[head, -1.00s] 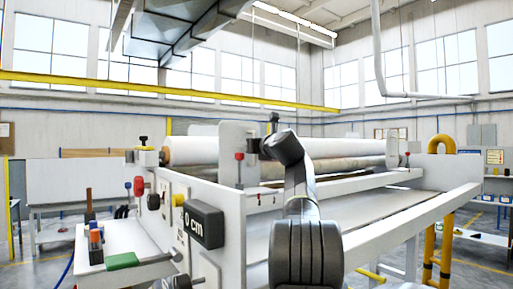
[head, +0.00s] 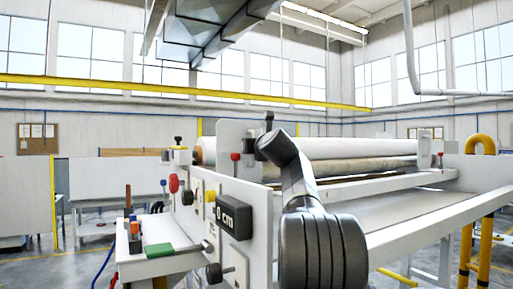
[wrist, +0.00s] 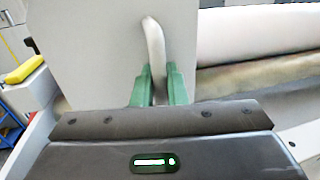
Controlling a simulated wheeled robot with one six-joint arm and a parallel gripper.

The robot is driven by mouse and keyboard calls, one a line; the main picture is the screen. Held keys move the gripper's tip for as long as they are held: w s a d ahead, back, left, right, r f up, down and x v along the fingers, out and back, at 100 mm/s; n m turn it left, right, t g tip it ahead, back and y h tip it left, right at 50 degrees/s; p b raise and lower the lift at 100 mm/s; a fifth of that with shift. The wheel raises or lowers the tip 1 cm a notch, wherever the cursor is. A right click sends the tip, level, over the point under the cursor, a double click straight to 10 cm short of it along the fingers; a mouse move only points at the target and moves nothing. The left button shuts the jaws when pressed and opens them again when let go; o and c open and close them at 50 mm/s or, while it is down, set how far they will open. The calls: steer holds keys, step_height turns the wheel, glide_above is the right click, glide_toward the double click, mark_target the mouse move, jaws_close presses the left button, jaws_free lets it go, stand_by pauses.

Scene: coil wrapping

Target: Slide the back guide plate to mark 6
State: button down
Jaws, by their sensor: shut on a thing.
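The back guide plate (head: 230,134) is a white upright plate near the left end of the rollers in the head view. A red-topped knob (head: 235,157) shows at it. In the wrist view the plate (wrist: 98,45) fills the upper left, with a pale bent handle (wrist: 154,48) on its face. My gripper (wrist: 157,74) has its green fingers shut around the lower part of this handle. In the head view my wrist hides the grasp. I cannot make out numbered marks.
Rollers (head: 345,149) run right from the plate to another white plate (head: 424,148). A long white rail (head: 440,212) runs along the front right.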

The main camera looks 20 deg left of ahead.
steer(key=c, duration=1.6)
jaws_free()
steer(key=shift+s+a, duration=0.1)
steer(key=shift+a, duration=0.05)
steer(key=shift+o, duration=0.3)
steer(key=shift+s+a, duration=0.1)
steer(key=b+v, duration=0.4)
steer(key=v, duration=0.9)
steer(key=shift+s+d+b, duration=0.3)
steer(key=shift+b, duration=0.05)
